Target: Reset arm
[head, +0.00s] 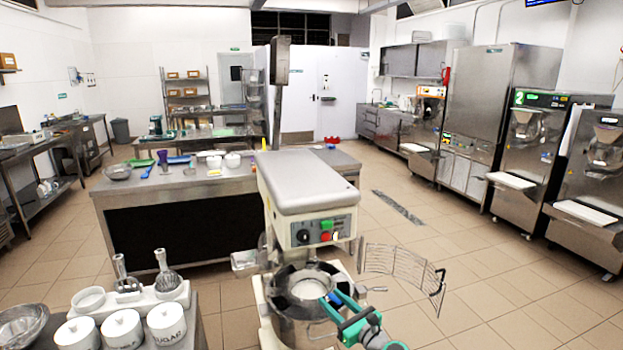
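My arm comes in from the bottom of the head view, teal and dark. My gripper (334,301) is at the rim of the steel bowl (289,326) of a large floor mixer (309,190). It is small in the picture, and I cannot tell whether its fingers are open or shut, or whether they touch the bowl. Something whitish shows inside the bowl. The mixer's wire guard (402,272) is swung out to the right, close beside my arm.
A counter (205,330) with white canisters (122,329) and a steel bowl (22,325) stands at front left. A steel worktable (225,188) is behind the mixer. Freezer machines (528,150) line the right wall. The tiled floor (490,290) to the right is clear.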

